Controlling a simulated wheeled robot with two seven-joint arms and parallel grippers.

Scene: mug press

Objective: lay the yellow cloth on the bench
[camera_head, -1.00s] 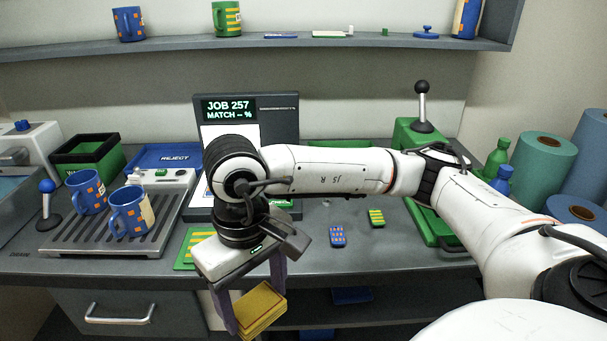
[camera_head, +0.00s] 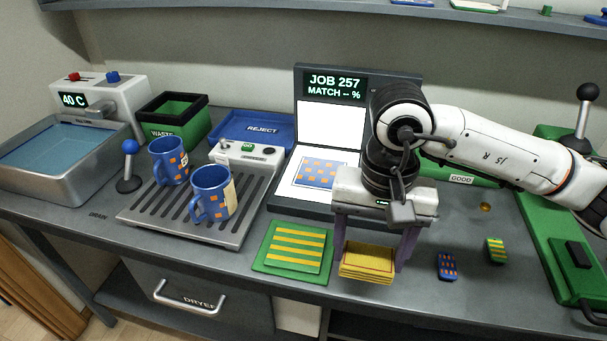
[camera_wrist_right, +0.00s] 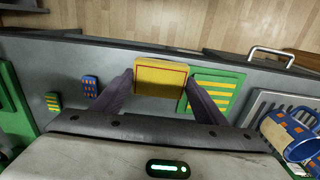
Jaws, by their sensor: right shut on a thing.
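The yellow cloth (camera_head: 367,262) is a folded stack with a thin red line near its edge. My right gripper (camera_head: 372,255) is shut on it, a purple finger at each side. In the head view the cloth is at the bench's (camera_head: 225,255) front part, just right of the green-and-yellow striped pad; I cannot tell whether it touches the bench top. In the right wrist view the cloth (camera_wrist_right: 160,77) sits between the two fingertips (camera_wrist_right: 158,85), over the bench's front edge area. My left gripper is not in view.
The striped pad (camera_head: 297,247) lies close left of the cloth. A blue tile (camera_head: 448,266) and a green tile (camera_head: 495,250) lie to its right. Two blue mugs (camera_head: 210,190) stand on a slatted tray (camera_head: 140,219). The job screen (camera_head: 336,84) stands behind my gripper.

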